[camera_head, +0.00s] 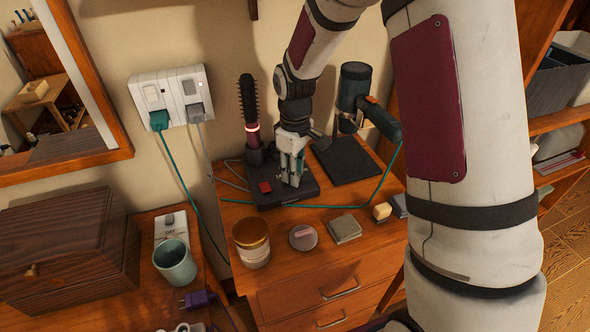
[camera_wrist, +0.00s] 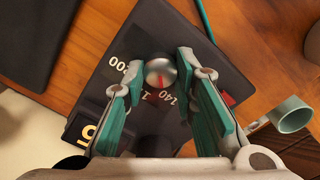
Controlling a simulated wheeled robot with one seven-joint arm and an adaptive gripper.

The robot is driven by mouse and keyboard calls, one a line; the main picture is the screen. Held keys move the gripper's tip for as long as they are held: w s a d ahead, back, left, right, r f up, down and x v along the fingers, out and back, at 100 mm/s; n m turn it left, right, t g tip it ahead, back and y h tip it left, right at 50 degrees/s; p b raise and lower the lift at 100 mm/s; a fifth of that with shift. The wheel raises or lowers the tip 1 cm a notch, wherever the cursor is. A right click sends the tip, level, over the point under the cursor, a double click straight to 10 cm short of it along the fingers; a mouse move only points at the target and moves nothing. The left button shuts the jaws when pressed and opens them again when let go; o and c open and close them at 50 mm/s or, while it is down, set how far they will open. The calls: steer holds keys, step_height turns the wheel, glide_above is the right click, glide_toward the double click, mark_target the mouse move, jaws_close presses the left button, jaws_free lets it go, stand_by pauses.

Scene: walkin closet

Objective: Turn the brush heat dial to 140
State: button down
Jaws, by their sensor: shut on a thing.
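The brush heat dial (camera_wrist: 160,72) is a small silver knob with a red mark, on a dark base with white numbers. My gripper (camera_wrist: 163,78) is shut on the dial, one green-padded finger on each side. The red mark runs toward the lower part of the picture, near the digits "140" (camera_wrist: 168,97); the exact alignment cannot be told. In the head view, my gripper (camera_head: 291,178) points down at the black brush base (camera_head: 265,203) and hides the dial. The round brush (camera_head: 250,115) stands upright at the base's back left.
A red switch (camera_head: 265,187) is on the base. A hair dryer (camera_head: 362,100) stands behind right over a dark pad (camera_head: 345,160). A jar (camera_head: 251,243), a round tin (camera_head: 303,237) and small blocks line the front. A teal cord (camera_head: 345,206) crosses the cabinet top.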

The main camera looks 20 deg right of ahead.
steer(key=shift+w+r, duration=0.1)
steer(key=shift+w, duration=0.05)
steer(key=c, duration=1.3)
jaws_free()
step_height(320, 180, up, 12)
